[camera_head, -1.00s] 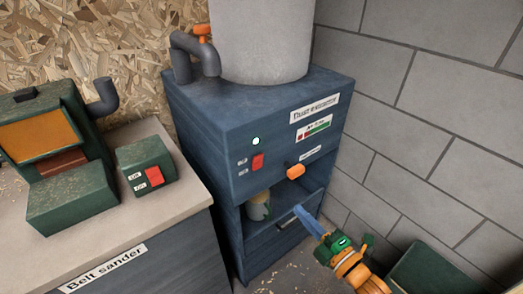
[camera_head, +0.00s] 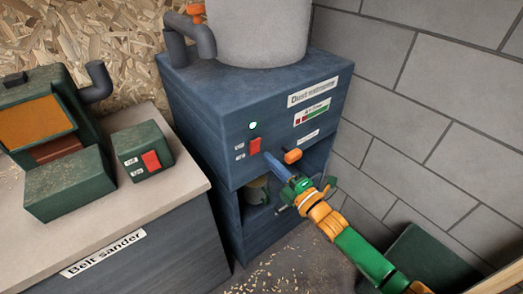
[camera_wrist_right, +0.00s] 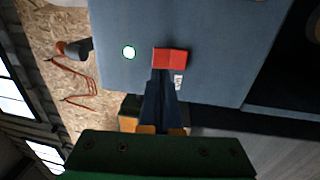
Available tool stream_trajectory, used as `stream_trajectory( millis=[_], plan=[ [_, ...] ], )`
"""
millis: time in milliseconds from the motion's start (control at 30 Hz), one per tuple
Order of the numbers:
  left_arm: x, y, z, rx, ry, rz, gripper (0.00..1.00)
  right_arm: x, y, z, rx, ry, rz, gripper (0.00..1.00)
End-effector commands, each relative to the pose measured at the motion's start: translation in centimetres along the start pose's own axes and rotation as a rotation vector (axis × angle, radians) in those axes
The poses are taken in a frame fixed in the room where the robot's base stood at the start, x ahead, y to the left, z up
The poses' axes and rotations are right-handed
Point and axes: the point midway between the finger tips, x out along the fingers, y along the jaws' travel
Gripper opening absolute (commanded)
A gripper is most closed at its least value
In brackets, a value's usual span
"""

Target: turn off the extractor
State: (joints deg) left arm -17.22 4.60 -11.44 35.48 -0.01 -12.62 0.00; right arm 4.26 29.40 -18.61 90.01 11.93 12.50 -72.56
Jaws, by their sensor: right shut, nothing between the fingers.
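The dust extractor (camera_head: 205,115) is a blue cabinet with a pale drum on top. On its front are a red rocker switch (camera_head: 255,146) and a lit green-white lamp (camera_head: 253,125) above it. My right gripper (camera_head: 268,157) is shut and empty, its blue fingertips pointing at the red switch from the lower right, at or very close to it. In the right wrist view the shut fingers (camera_wrist_right: 161,80) reach to the lower edge of the red switch (camera_wrist_right: 170,58), and the lamp (camera_wrist_right: 129,52) is lit. Contact cannot be told. My left gripper is not in view.
An orange knob (camera_head: 292,156) sits right of the switch, close to my right gripper. A belt sander (camera_head: 70,190) and its green switch box (camera_head: 142,152) with another red switch stand on the bench at left. A block wall (camera_head: 430,90) bounds the right side.

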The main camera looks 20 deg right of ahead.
Motion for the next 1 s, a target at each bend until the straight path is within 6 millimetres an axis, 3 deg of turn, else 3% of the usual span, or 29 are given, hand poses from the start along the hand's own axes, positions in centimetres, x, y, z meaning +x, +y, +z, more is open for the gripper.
stream_trajectory(
  millis=[100,300,1000],
  plan=[
    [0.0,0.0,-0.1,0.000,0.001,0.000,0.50,2.2,0.1,0.0,0.000,0.000,0.002,0.00],
    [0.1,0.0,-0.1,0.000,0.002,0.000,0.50,4.2,0.0,0.0,0.000,0.000,0.000,0.00],
    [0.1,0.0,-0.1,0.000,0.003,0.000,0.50,4.8,0.2,0.1,-0.001,0.001,0.000,0.00]
  ],
)
